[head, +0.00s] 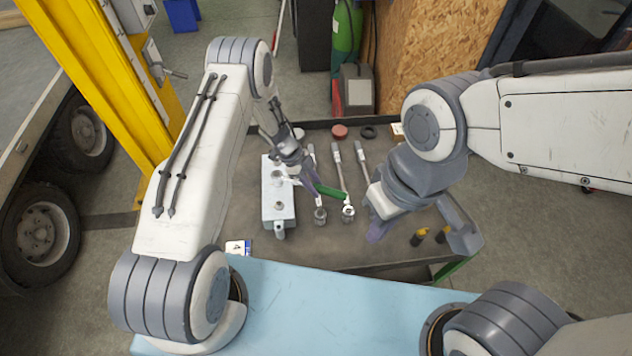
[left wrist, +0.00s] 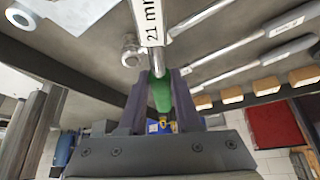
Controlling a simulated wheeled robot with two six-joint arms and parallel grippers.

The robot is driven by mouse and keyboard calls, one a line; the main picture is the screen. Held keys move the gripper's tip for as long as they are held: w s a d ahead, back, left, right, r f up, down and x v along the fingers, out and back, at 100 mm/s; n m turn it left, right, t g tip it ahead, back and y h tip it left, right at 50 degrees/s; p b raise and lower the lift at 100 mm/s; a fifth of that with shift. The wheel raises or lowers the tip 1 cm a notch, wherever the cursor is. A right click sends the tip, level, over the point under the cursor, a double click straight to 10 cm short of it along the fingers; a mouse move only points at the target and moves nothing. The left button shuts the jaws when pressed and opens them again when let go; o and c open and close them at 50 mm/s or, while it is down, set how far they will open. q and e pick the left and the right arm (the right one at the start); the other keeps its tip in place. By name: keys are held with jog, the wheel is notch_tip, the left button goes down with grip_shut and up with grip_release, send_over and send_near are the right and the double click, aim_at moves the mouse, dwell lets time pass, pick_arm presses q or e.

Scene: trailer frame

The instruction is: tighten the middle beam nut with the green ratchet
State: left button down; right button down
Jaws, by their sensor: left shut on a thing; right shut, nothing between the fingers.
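The green ratchet (head: 328,191) is in my left gripper (head: 308,182). In the left wrist view its green handle (left wrist: 160,95) sits between the two fingers, and its shaft carries a "21 mm" label. The pale metal beam (head: 271,215) lies left of my left gripper, with nuts along its top. One nut (head: 279,205) shows clearly near its middle. The ratchet's shaft reaches left over the beam's far half; I cannot tell whether its head touches a nut. My right gripper (head: 376,233) is shut and empty, over the right part of the tray.
Several grey-handled ratchets (head: 340,172) lie right of the beam on the dark tray table (head: 330,245). A red round piece (head: 340,131) and a black ring (head: 368,132) lie at the back. Yellow-and-black items (head: 419,237) lie at the right. A small card (head: 238,247) lies at the front left.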

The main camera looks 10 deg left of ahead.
pick_arm(q)
jog(key=shift+s+a+m+g, duration=0.25)
jog(key=shift+s+m+g, duration=0.15)
jog(key=shift+s+m, duration=0.55)
jog(key=shift+s+a+m+g+y+p, duration=0.15)
jog(key=shift+s+a+m+g, duration=0.05)
jog(key=shift+s+m, duration=0.3)
jog(key=shift+s+a+m+g+y+p, duration=0.15)
jog(key=shift+s+a+m+g, duration=0.05)
jog(key=shift+s+m, duration=0.2)
jog(key=shift+s, duration=0.15)
jog(key=shift+s+a+m+g, duration=0.4)
jog(key=shift+s+a+m, duration=0.15)
jog(key=shift+s+m, duration=0.25)
